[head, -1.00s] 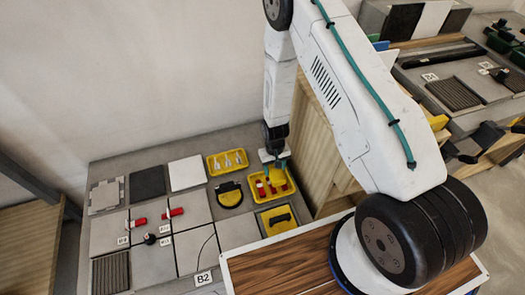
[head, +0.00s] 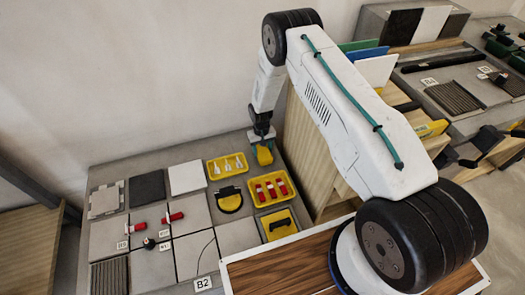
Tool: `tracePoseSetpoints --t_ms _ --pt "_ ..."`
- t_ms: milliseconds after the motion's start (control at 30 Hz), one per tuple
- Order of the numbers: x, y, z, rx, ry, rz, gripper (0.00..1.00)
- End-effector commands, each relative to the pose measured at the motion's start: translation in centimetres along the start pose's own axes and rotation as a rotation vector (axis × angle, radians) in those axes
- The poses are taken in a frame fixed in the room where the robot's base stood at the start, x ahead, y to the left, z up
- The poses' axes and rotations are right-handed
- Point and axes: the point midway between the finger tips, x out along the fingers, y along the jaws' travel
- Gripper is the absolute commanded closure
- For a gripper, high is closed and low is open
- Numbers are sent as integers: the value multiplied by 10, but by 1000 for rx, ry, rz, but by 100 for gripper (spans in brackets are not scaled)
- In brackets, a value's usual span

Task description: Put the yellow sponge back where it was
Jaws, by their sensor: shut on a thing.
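My gripper (head: 263,144) is at the far right part of the grey worktop, above and behind the yellow trays. It is shut on the yellow sponge (head: 265,156), which shows just below the jaws. The sponge appears to be held above the worktop, but I cannot tell its exact height. The jaws are small here and partly merge with the dark wrist.
A yellow tray with white pieces (head: 211,167) and a yellow tray with red-and-white pieces (head: 255,197) are close by. A yellow-and-black round item (head: 229,199) and a yellow tray with a black-handled tool (head: 264,226) lie nearer. Grey tiles (head: 188,215) cover the left.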

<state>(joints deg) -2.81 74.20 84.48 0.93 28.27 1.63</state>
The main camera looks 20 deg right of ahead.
Motion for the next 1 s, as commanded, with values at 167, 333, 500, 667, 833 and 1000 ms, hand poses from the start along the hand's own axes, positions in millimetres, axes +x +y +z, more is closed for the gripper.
tracePoseSetpoints --t_ms 167,333,500,667,833,1000 --pt "11 0 -2 0 1 0 85" --pt "11 0 -2 0 1 0 85" --pt "13 0 -2 0 2 0 27" --pt "13 0 -2 0 1 0 25" --pt "11 0 -2 0 2 0 25" --pt "-9 0 -3 0 4 0 25"
